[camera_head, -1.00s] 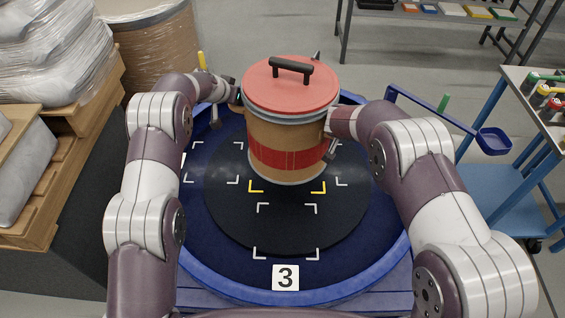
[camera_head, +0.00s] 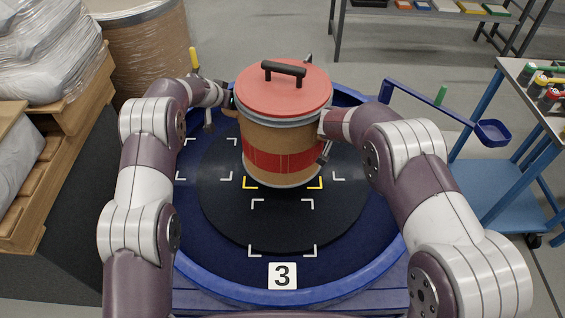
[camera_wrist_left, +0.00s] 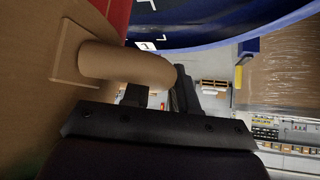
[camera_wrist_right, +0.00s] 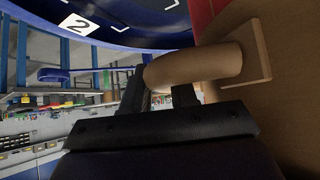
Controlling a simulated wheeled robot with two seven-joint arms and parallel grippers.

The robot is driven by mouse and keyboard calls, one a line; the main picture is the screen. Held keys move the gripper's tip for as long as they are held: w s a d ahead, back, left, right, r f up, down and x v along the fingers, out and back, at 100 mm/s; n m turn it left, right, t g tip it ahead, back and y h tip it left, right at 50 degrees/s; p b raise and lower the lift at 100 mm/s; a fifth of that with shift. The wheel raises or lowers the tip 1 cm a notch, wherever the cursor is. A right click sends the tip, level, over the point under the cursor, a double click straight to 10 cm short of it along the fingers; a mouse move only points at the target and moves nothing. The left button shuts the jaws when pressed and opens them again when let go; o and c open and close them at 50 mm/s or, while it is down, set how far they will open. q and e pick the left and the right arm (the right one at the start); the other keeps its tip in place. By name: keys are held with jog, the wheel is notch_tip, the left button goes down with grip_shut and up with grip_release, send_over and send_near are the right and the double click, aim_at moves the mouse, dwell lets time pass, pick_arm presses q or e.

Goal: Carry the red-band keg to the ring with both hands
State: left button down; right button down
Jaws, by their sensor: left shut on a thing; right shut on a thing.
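The keg (camera_head: 262,132) is a tan drum with a red band, a red lid and a black lid handle. It is upright over the black disc inside the blue round rim (camera_head: 352,288), its base near the yellow corner marks (camera_head: 316,184). I cannot tell whether its base touches the disc. My left gripper (camera_head: 231,101) is shut on the keg's left side handle, a tan grip (camera_wrist_left: 125,65) in the left wrist view. My right gripper (camera_head: 325,126) is shut on the right side handle, a tan grip (camera_wrist_right: 195,65) in the right wrist view.
White corner marks lie around the disc, with a number 3 plate (camera_head: 283,276) at the front. A wrapped drum (camera_head: 155,55) and a pallet of sacks (camera_head: 45,50) stand at the left. A blue cart (camera_head: 500,195) stands at the right, near a small blue tray (camera_head: 493,133).

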pick_arm(q)
jog(key=c, duration=0.9)
grip_release()
jog(key=shift+f, duration=0.2)
pick_arm(e)
jog(key=c, duration=0.9)
grip_release()
jog(key=shift+f, duration=0.2)
pick_arm(q)
jog(key=shift+s, duration=0.1)
pick_arm(e)
jog(key=shift+s, duration=0.1)
jog(key=shift+s+r, duration=0.1)
jog(key=shift+r, duration=0.05)
pick_arm(q)
jog(key=v, duration=1.2)
jog(key=shift+a, duration=0.1)
pick_arm(e)
jog(key=v, duration=1.1)
jog(key=shift+s+a+r, duration=0.2)
jog(key=shift+s+r, duration=0.05)
